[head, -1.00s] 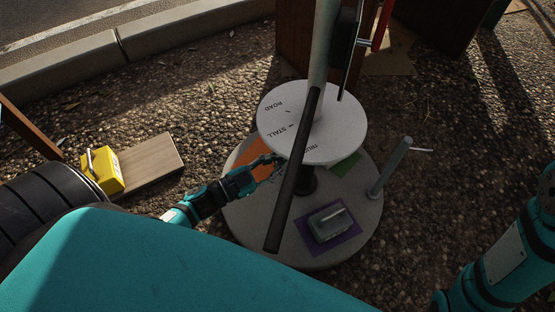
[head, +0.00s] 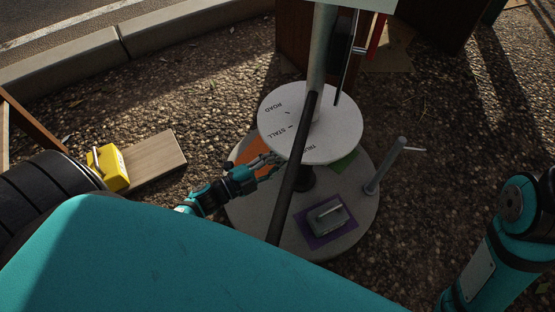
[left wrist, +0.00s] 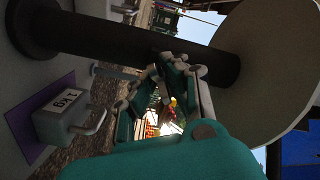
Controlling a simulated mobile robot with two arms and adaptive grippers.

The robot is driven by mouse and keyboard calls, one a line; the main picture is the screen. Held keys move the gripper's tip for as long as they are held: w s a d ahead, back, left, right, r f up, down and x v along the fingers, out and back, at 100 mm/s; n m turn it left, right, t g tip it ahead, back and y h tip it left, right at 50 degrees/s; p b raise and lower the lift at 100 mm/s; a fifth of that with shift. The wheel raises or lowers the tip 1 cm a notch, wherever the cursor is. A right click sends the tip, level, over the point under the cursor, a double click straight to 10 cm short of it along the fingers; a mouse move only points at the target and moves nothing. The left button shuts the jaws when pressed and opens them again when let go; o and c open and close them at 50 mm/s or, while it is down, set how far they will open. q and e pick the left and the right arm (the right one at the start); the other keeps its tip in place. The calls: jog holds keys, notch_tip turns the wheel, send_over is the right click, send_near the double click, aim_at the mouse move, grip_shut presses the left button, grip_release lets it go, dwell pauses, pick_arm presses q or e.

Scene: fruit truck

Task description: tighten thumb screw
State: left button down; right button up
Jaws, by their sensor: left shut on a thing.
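A black column (left wrist: 110,40) joins the round grey base to the white disc above it, lettered ROAD, STALL and TRUCK (head: 275,125). My left gripper (head: 270,160) reaches under the disc's left edge. In the left wrist view its jointed fingers (left wrist: 178,66) meet at the column, with the tips close together. They are shut at the place of the thumb screw, which the fingers hide. My right arm shows at the right, but its gripper is out of view.
On the base (head: 255,215) a grey 1 kg weight (head: 325,217) rests on a purple mat (head: 315,241). A grey post (head: 388,165) stands at its right. A dark bar (head: 293,180) crosses in front of the disc. A yellow block (head: 112,167) lies on a wooden board (head: 155,163).

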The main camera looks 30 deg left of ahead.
pick_arm(q)
jog(key=shift+m+p, duration=0.3)
jog(key=shift+m, duration=2.2)
dwell(1.1)
jog(key=c, duration=1.4)
grip_release()
jog(key=shift+c, duration=0.2)
jog(key=shift+s, duration=0.1)
jog(key=v, duration=1.2)
